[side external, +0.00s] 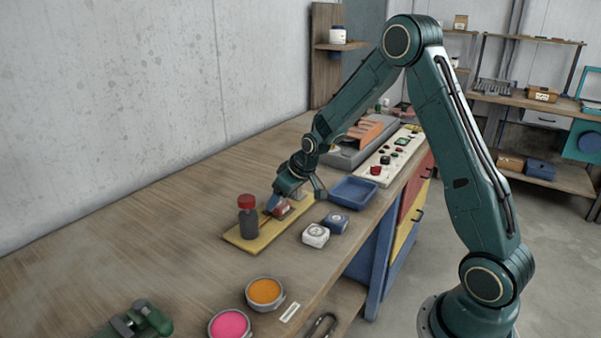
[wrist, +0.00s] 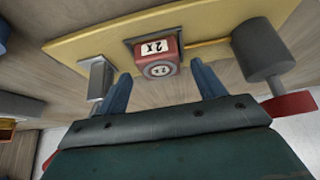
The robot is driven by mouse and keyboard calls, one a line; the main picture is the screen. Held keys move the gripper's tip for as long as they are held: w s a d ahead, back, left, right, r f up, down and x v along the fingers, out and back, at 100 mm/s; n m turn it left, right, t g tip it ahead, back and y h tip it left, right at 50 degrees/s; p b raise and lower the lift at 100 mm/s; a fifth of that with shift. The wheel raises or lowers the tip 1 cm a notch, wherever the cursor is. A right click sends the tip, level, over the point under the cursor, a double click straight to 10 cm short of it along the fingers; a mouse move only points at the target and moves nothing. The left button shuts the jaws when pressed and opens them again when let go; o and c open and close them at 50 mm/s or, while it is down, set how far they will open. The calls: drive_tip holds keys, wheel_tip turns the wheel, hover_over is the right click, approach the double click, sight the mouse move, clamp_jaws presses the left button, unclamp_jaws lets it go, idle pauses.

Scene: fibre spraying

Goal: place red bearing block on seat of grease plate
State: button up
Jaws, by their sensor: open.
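The red bearing block (wrist: 170,58) carries white labels marked 2X. It sits at the dark seat (wrist: 129,43) on the yellow grease plate (wrist: 85,45); whether it is fully down cannot be told. In the side view the block (side external: 283,208) shows partly behind my gripper (side external: 276,205), above the yellow plate (side external: 243,243). In the wrist view my gripper (wrist: 161,70) is open, with one blue finger on each side of the block and gaps between. The plate also bears a grey cylinder with a red cap (side external: 247,203) and a small grey post (wrist: 97,76).
A white block (side external: 316,236) and a blue block (side external: 336,223) lie right of the plate. A blue tray (side external: 353,191) is behind them. Orange (side external: 264,291) and pink (side external: 229,324) pots stand at the front. The bench left of the plate is clear.

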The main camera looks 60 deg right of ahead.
drive_tip(key=v, duration=1)
drive_tip(key=shift+s+r, duration=0.15)
drive_tip(key=shift+r, duration=0.05)
idle(0.4)
drive_tip(key=s+a+r, duration=0.9)
drive_tip(key=s, duration=0.3)
drive_tip(key=s+a+r, duration=0.1)
drive_tip(key=s+a, duration=0.3)
drive_tip(key=s, duration=1.1)
drive_tip(key=shift+r, duration=0.2)
drive_tip(key=shift+w, duration=0.1)
